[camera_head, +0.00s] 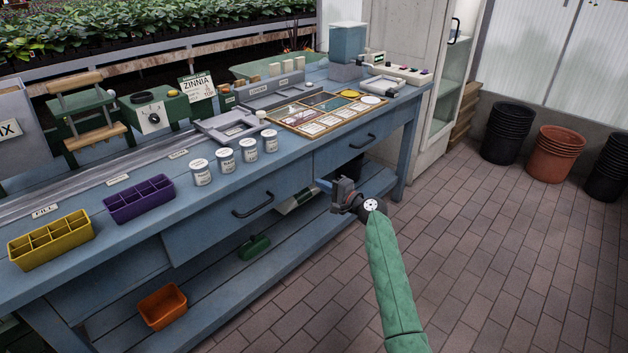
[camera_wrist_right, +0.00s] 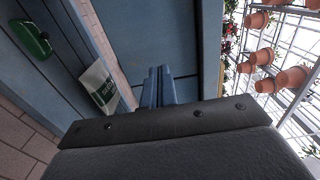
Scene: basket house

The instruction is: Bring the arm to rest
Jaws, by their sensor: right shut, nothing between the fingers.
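My right gripper (camera_head: 338,188) is at the end of the green-sleeved right arm, which comes in from the lower right. It is in front of the blue workbench (camera_head: 185,225), near the drawer with the right handle and above the lower shelf. In the right wrist view the two fingers (camera_wrist_right: 158,87) are together with nothing between them, pointing at the blue bench front. I cannot tell whether they touch the bench. My left gripper does not show in either view.
The bench top holds a yellow tray (camera_head: 50,238), a purple tray (camera_head: 139,200), several white jars (camera_head: 225,162) and a seed tray (camera_head: 325,113). An orange bin (camera_head: 162,306) is on the lower shelf. Black and terracotta pots (camera_head: 555,153) stand at the right wall. The brick floor is clear.

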